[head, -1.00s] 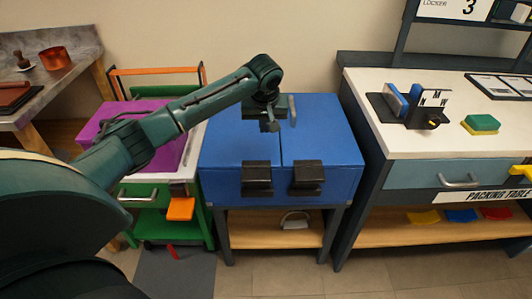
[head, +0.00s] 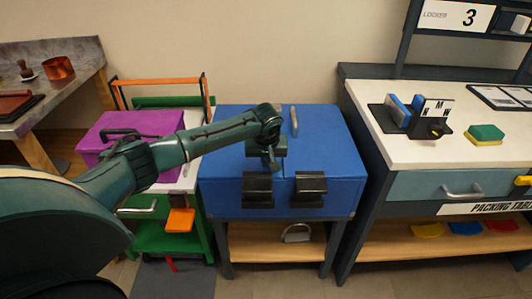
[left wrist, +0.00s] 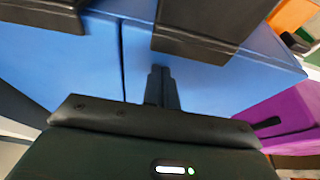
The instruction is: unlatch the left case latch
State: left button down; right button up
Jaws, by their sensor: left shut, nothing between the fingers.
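The blue case (head: 330,145) stands on a dark frame, with a seam running front to back in its top. The left case latch (head: 258,190), a black block, sits at its front edge. The matching right latch (head: 311,187) is beside it. My left gripper (head: 271,166) is shut and empty over the case top, just behind the left latch. In the left wrist view its closed fingertips (left wrist: 160,70) lie close to the left latch (left wrist: 208,32); I cannot tell whether they touch. The right latch (left wrist: 45,12) is cut off there. My right gripper is not in view.
A grey handle (head: 293,120) rises from the case's top. A purple case (head: 165,124) stands on the green cart at left, under my left arm. The packing table (head: 400,150) is close on the right. A metal shackle-like piece (head: 298,234) lies on the shelf below.

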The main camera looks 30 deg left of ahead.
pick_arm(q)
jog(key=shift+s+d, duration=0.3)
jog(key=shift+s, duration=0.3)
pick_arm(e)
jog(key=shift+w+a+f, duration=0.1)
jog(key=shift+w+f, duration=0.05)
